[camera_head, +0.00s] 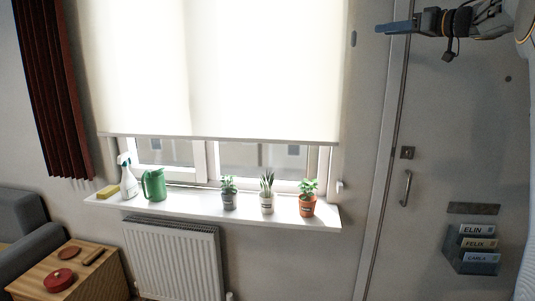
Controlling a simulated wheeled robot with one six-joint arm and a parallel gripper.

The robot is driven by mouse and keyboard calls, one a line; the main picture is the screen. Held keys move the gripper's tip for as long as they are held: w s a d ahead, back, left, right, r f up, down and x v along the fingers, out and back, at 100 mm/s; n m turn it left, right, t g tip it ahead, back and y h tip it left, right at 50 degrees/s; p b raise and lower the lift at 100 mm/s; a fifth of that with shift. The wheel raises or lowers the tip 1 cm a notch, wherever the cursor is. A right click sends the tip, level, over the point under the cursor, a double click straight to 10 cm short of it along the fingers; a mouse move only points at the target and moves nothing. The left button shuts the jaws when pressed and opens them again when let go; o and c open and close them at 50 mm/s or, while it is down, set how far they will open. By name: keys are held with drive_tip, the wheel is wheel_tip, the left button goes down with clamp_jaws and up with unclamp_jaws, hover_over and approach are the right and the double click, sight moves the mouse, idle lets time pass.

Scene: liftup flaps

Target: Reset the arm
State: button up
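My gripper (388,28) shows at the top right, raised high and pointing left. It is seen from the side in front of the wall and the door frame. Its blue-grey fingers overlap, so I cannot tell whether they are open or shut. No object shows clearly between them. A dark part with cables sits behind the fingers. The rest of my arm leads off to the right edge and is partly cut off.
A grey door (460,110) with a handle (406,188) is on the right, with a card holder (473,255) on it. A windowsill (245,217) holds several plants, a green jug (154,185) and a spray bottle (128,180). A roller blind (220,70) covers most of the window.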

drive_tip(key=w+a+f+m+t+h+b, duration=0.1)
drive_tip(key=w+f+m+t+h+b, duration=0.2)
drive_tip(key=f, duration=0.4)
drive_tip(key=a+f+m+h, duration=0.2)
drive_tip(key=f+m+h, duration=0.15)
drive_tip(key=f, duration=0.45)
drive_tip(key=s+a+f+m+g+h+b, duration=0.1)
drive_tip(key=s+f+g+h, duration=0.2)
drive_tip(key=f, duration=0.7)
drive_tip(key=s+a+f+m+g+h+b, duration=0.15)
drive_tip(key=s+f, duration=0.25)
drive_tip(key=f, duration=0.7)
drive_tip(key=s+a+f+g, duration=0.3)
drive_tip(key=s+f, duration=0.5)
drive_tip(key=f, duration=0.1)
drive_tip(key=s+a+f+g, duration=0.2)
drive_tip(key=s+a+f, duration=0.1)
drive_tip(key=s+f, duration=0.45)
drive_tip(key=s+a+f+g, duration=0.2)
drive_tip(key=s+f, duration=0.2)
drive_tip(key=s, duration=0.3)
drive_tip(key=s+a+f+n+g+b, duration=0.1)
drive_tip(key=s+a+f+g, duration=0.1)
drive_tip(key=s+f, duration=0.2)
drive_tip(key=s+a+f+g+b, duration=0.1)
drive_tip(key=s+f, duration=0.4)
drive_tip(key=s, duration=0.6)
drive_tip(key=shift+a+n+g, duration=0.4)
drive_tip(key=shift+a+g, duration=0.45)
drive_tip(key=shift+c, duration=0.6)
